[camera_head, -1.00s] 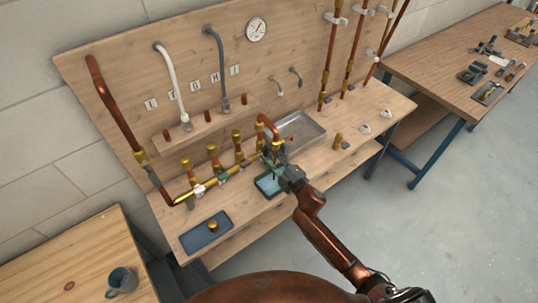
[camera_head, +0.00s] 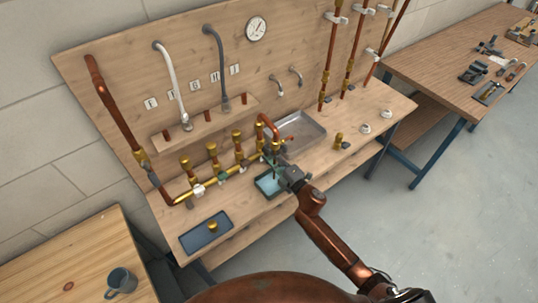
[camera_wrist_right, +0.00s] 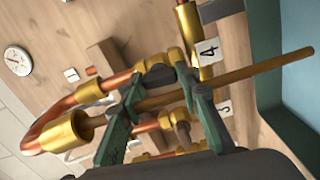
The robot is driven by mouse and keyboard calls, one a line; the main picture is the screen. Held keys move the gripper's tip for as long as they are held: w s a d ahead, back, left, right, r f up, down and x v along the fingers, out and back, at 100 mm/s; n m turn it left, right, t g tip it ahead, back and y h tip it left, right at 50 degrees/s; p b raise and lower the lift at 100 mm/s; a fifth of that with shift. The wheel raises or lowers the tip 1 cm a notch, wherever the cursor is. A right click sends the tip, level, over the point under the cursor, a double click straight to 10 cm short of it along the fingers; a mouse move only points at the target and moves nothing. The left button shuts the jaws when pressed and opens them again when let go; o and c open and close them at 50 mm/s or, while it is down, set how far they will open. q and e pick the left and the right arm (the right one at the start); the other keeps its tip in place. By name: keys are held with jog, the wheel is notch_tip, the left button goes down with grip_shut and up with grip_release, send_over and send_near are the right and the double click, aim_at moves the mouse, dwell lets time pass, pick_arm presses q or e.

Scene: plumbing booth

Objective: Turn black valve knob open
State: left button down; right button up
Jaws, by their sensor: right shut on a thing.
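The brass manifold (camera_head: 230,172) runs along the workbench, with several upright brass valves on it. My right gripper (camera_head: 274,160) is at its right end, reaching in from the front. In the right wrist view, the green fingers of my right gripper (camera_wrist_right: 163,88) are closed around the black valve knob (camera_wrist_right: 157,75), which shows between the fingertips. The knob sits on the brass pipework beside a tag with the number 4 (camera_wrist_right: 208,51). In the head view the gripper mostly hides the knob. My left gripper is not in view.
A teal tray (camera_head: 263,191) lies just below my right gripper. A blue tray (camera_head: 196,240) with a brass fitting (camera_head: 212,226) stands at the front left, and a metal tray (camera_head: 314,132) behind. Copper pipes (camera_head: 268,121) rise close to the gripper. A mug (camera_head: 121,281) stands on the left table.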

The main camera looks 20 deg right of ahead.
jog(key=shift+a, duration=0.1)
jog(key=o, duration=1.2)
jog(key=shift+c, duration=0.2)
jog(key=v, duration=1.2)
